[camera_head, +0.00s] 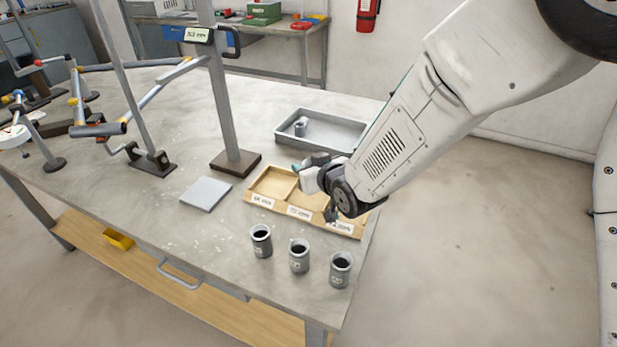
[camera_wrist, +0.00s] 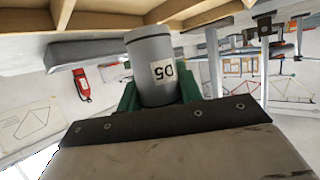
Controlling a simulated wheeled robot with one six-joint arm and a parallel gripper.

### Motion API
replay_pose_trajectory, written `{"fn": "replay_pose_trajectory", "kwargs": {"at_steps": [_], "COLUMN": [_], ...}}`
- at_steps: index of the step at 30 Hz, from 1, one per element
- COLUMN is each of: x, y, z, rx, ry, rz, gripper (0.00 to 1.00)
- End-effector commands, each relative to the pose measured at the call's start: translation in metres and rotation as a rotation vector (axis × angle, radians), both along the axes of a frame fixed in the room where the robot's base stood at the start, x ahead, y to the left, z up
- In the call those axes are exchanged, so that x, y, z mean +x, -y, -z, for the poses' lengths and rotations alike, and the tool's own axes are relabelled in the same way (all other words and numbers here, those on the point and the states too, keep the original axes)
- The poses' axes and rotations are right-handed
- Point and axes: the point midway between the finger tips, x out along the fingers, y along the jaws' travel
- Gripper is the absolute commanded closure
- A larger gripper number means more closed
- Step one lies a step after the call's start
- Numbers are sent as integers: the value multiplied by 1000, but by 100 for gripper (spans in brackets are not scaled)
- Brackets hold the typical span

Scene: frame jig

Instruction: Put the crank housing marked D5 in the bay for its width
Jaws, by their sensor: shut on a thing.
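The crank housing marked D5 (camera_wrist: 150,50) is a grey cylinder with a white label that reads upside down in the wrist view. My gripper (camera_wrist: 158,93) is shut on it, with green fingers on either side. The labels are too small to read surely, and my arm covers the right part.
Three grey housings (camera_head: 261,240) (camera_head: 299,256) (camera_head: 341,269) stand in front of the wooden tray. A grey tray (camera_head: 345,134) behind holds one grey cylinder (camera_head: 300,127). A post on a brown base (camera_head: 235,163) and a grey plate (camera_head: 205,193) are to the left.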

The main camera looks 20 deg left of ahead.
Motion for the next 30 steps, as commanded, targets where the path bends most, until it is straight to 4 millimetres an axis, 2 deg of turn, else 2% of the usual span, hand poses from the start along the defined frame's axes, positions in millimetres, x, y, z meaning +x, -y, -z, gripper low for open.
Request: {"fn": "replay_pose_trajectory", "kwargs": {"at_steps": [3, 6, 17, 18, 20, 30], "x": [0, 0, 0, 0, 0, 0], "y": [1, 0, 0, 0, 0, 0], "z": [21, 32, 35, 35, 34, 31], "rx": [-3, -2, 1, 1, 1, 0], "ry": [-4, -2, -1, -1, -1, 0], "rz": [0, 1, 0, 0, 0, 0], "gripper": [94, 94, 94, 56, 43, 43]}}
